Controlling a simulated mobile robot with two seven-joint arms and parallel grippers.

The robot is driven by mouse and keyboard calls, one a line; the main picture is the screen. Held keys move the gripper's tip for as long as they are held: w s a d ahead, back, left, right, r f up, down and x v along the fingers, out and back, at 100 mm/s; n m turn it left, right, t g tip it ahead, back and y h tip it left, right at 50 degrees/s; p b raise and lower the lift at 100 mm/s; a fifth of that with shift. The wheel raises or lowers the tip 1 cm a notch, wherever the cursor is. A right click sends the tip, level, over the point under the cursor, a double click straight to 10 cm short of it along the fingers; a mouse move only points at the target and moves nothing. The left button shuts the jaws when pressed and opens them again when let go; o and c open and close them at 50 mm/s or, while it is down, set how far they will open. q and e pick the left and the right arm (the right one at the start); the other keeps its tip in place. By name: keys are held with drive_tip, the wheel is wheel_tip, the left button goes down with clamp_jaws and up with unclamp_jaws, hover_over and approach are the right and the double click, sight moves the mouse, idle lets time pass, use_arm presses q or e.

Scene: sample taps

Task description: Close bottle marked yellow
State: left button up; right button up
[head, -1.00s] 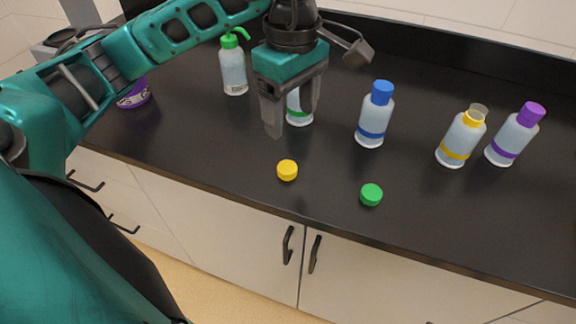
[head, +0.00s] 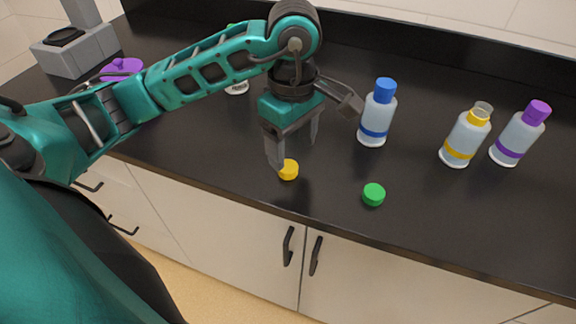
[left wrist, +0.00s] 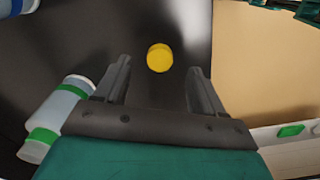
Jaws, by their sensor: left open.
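The yellow-marked bottle (head: 462,143) stands upright on the dark counter at the right, its neck open with no cap on it. A loose yellow cap (head: 288,170) lies on the counter near the front edge. My left gripper (head: 296,154) is open and empty, pointing down above and just behind the cap; one finger overlaps the cap in the head view. In the left wrist view the yellow cap (left wrist: 160,57) lies between the lines of the two open fingers (left wrist: 159,67), beyond their tips. I do not see my right gripper.
A blue-capped bottle (head: 376,115), a purple-capped bottle (head: 514,140) and a loose green cap (head: 374,194) are on the counter. A grey device (head: 90,50) stands at the back left.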

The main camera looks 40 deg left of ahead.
sight(290, 168)
use_arm(q)
wheel_tip(290, 168, down, 5)
drive_tip(key=shift+a, duration=0.1)
idle(0.4)
drive_tip(key=c, duration=1.1)
drive_tip(key=shift+r, duration=0.1)
drive_tip(key=shift+r+p, duration=1.25)
drive_tip(key=shift+r, duration=8.65)
